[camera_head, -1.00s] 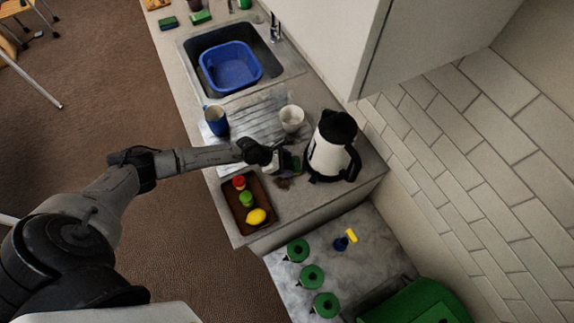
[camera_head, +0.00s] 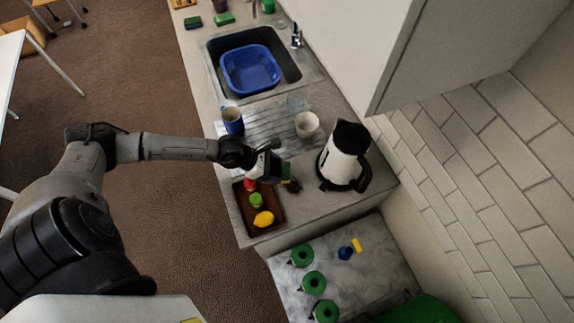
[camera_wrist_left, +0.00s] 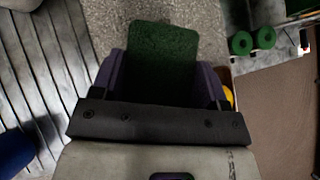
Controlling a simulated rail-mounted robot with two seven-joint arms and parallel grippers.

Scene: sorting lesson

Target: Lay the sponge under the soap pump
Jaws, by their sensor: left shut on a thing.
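My left gripper (camera_head: 278,170) is shut on a green sponge (camera_wrist_left: 163,55), which sticks out beyond the fingers in the left wrist view. In the head view the sponge (camera_head: 286,171) shows only as a small green patch at the fingertips, over the counter by the brown tray's upper right corner. I cannot make out a soap pump for certain. A small blue thing (camera_head: 345,252) with a yellow piece beside it is on the lower marble surface, too small to identify. My right gripper is not in view.
The brown tray (camera_head: 241,214) holds a lemon and red and green things. A white kettle (camera_head: 340,160) stands right of the gripper, a white cup (camera_head: 307,124) and blue mug (camera_head: 232,121) behind it. Several green round things (camera_head: 302,255) stand on the marble. The sink holds a blue basin (camera_head: 250,70).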

